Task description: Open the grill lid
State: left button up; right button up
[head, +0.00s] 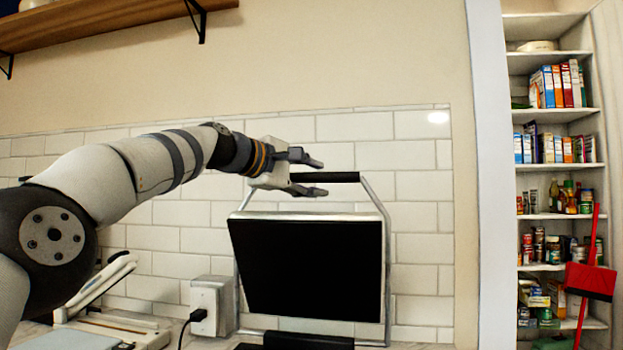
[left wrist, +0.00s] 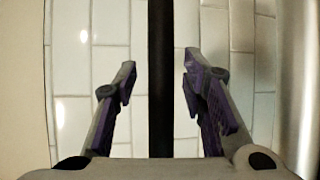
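The grill lid (head: 310,268) stands upright in the head view, its black face toward me and tilted slightly back against the tiled wall. Its silver side arms rise to a black handle bar (head: 340,177) at the top. My left gripper (head: 318,177) is at the left end of this handle. Its two fingers are apart, one above and one below the bar. In the left wrist view the handle (left wrist: 160,80) runs between the open fingers, with gaps on both sides. The dark lower part of the grill (head: 295,341) shows at the bottom edge. My right gripper is not seen.
A white wall outlet box (head: 212,305) with a plugged-in cord is left of the grill. A white appliance (head: 105,325) lies further left. A wooden shelf (head: 100,22) hangs above. Pantry shelves (head: 560,165) with groceries and a red dustpan (head: 590,281) are at right.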

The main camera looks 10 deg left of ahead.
pick_arm(q)
jog(key=shift+s+a+r, duration=0.1)
jog(key=shift+s+a, duration=0.2)
jog(key=v, duration=0.6)
jog(key=shift+s, duration=0.35)
